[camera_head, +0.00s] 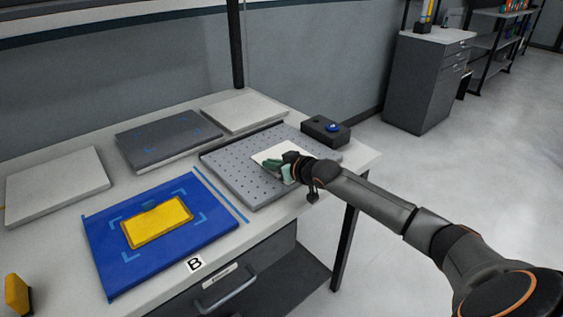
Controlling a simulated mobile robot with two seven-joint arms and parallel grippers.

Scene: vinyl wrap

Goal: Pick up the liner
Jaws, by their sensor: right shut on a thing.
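A small white sheet, which looks like the liner (266,154), lies over the grey perforated plate (232,163) at the right end of the workbench. My right gripper (281,169) is at the sheet's near right edge and shut on it. The fingers and wrist cover that part of the sheet, so the exact grip is hidden. I cannot tell whether the sheet is flat on the plate or slightly raised. My left gripper is out of view.
A blue mat (105,252) with a yellow panel (157,222) lies front left. A black box with a blue button (326,131) stands behind the plate. Grey and white slabs line the back. A yellow block (17,294) sits bottom left. A post rises behind the bench.

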